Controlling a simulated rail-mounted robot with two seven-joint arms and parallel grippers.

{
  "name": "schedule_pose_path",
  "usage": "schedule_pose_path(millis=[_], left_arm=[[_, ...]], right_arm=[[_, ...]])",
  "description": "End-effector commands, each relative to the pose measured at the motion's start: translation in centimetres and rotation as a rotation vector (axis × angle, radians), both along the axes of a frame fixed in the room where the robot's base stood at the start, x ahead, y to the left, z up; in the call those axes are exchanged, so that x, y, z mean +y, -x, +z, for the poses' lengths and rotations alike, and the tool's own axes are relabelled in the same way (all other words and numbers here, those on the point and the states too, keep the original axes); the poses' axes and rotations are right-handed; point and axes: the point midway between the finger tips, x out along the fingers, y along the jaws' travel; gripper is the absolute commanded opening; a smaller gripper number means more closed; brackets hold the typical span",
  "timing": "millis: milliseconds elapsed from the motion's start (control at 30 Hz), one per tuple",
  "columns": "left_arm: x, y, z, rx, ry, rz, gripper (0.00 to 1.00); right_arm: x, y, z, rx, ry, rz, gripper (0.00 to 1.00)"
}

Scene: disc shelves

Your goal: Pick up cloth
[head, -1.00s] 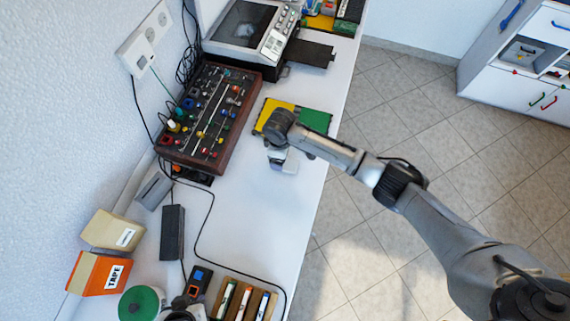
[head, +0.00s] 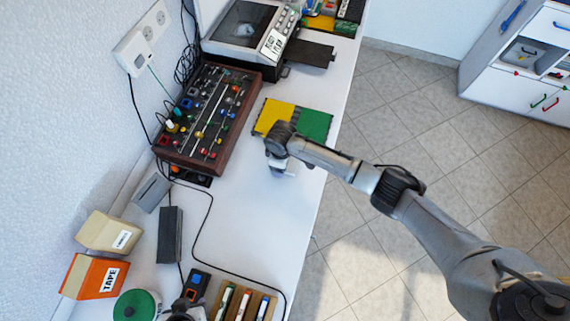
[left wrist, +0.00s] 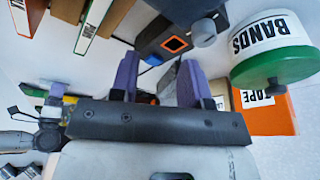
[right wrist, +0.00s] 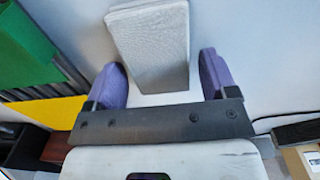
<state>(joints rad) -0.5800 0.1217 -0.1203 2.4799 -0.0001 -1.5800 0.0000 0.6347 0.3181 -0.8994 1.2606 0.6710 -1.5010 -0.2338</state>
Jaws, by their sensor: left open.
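A pale grey-white folded piece, which looks like the cloth (right wrist: 150,45), lies on the white worktop in the right wrist view. My right gripper (right wrist: 168,80) is open, with its purple fingers spread either side of the near end of this piece. I cannot tell how high the fingers are above the worktop. In the head view, my right arm's wrist hides much of that spot. My left gripper (left wrist: 158,78) is open and empty at the worktop's near end. A dark device with an orange-framed square (left wrist: 175,45) shows beyond its fingers.
A yellow and green mat (head: 313,124) lies just beyond my right gripper. A control panel (head: 207,115) stands against the wall. Near my left gripper are a TAPE box (head: 90,277), a green-lidded BANDS tub (head: 137,305) and a pen holder (head: 243,302). A cable crosses the worktop.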

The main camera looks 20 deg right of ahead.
Motion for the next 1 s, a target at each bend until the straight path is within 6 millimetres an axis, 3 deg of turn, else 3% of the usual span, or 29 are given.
schedule_pose_path(millis=[433, 767, 1000], left_arm=[[0.1, 0.0, 0.0, -0.001, -0.005, -0.003, 0.43], [-0.2, 0.0, 0.2, 0.0, 0.007, 0.004, 0.43], [-0.2, 0.0, 1.2, -0.001, 0.008, 0.006, 0.43]], right_arm=[[0.0, 0.0, 0.0, 0.0, 0.0, 0.0, 0.36], [0.0, 0.0, 0.4, -0.001, -0.001, 0.0, 0.35], [0.0, -0.1, 3.3, -0.002, -0.002, 0.0, 0.35]])
